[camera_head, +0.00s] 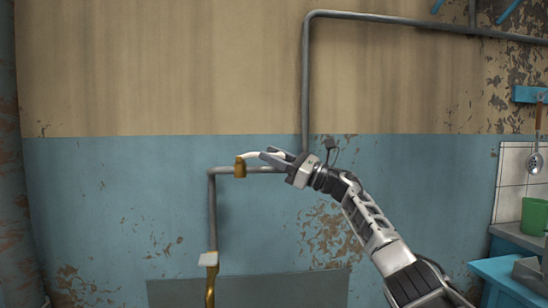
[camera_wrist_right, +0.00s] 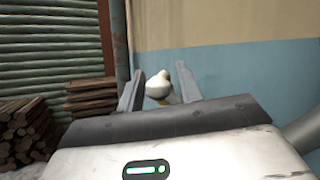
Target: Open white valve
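My right gripper (camera_head: 270,156) reaches in from the right beside this handle. In the right wrist view, the rounded white handle end (camera_wrist_right: 159,86) shows between the two spread fingers of the right gripper (camera_wrist_right: 159,92), with gaps on both sides. A second white handle (camera_head: 208,259) sits on a lower brass fitting (camera_head: 210,284). My left gripper is not in view.
A grey pipe (camera_head: 305,85) runs up the wall and right. A grey panel (camera_head: 290,288) is low in front of the wall. A green cup (camera_head: 534,216) and a hanging skimmer (camera_head: 536,161) are at the right. Stacked firewood (camera_wrist_right: 92,97) shows in the wrist view.

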